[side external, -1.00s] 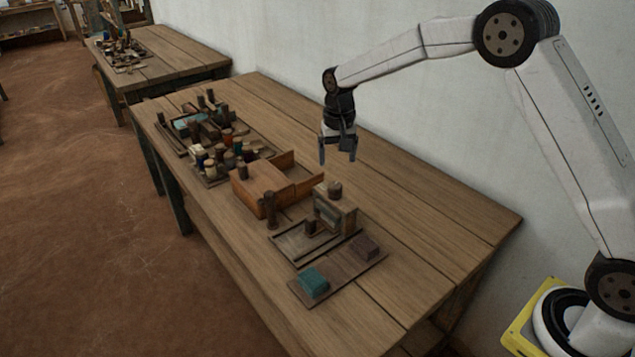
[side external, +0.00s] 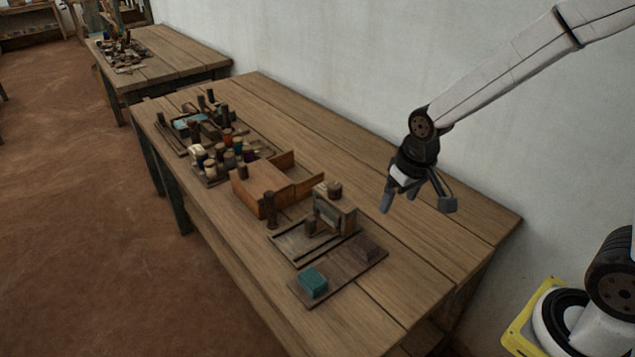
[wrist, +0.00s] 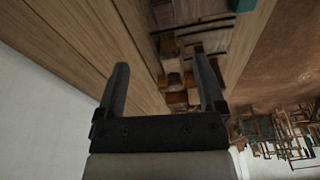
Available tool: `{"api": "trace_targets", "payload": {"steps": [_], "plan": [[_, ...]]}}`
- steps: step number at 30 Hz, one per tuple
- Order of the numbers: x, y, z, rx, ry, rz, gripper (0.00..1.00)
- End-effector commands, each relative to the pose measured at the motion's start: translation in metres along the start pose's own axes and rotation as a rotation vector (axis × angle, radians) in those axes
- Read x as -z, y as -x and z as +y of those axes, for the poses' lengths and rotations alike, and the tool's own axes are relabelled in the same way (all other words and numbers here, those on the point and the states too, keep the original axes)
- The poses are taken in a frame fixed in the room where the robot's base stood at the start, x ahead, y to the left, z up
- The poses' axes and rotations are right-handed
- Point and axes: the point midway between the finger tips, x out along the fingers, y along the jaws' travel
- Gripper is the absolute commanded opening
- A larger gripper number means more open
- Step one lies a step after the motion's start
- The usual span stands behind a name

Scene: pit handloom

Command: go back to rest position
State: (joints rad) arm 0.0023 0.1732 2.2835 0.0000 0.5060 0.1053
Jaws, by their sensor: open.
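My gripper (side external: 418,203) is open and empty in the side external view. It hangs above the right part of the long wooden table (side external: 420,240), apart from the things on it. In the wrist view my gripper (wrist: 160,85) shows two dark fingers spread apart with nothing between them. Beyond the fingers are the table planks (wrist: 70,40) and a row of small wooden items.
An orange-brown wooden box (side external: 258,188) stands mid-table, beside several spools (side external: 210,165). A small wooden frame (side external: 335,212) and a board with a teal block (side external: 313,282) and a brown block (side external: 367,248) lie nearer. The white wall (side external: 330,60) runs behind the table.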

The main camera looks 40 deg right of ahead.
Motion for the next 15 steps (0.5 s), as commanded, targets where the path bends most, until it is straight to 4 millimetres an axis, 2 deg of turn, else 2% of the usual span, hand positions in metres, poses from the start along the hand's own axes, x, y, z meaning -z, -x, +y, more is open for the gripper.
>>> {"api": "trace_targets", "payload": {"steps": [3, 7, 11, 15], "plan": [[-0.03, 0.002, 0.003, 0.002, 0.042, 0.021, 0.89], [-0.054, 0.002, 0.005, 0.003, 0.079, 0.039, 0.89], [-0.068, 0.002, 0.006, 0.003, 0.1, 0.05, 0.89], [-0.073, 0.001, 0.007, 0.003, 0.109, 0.053, 0.89]]}}
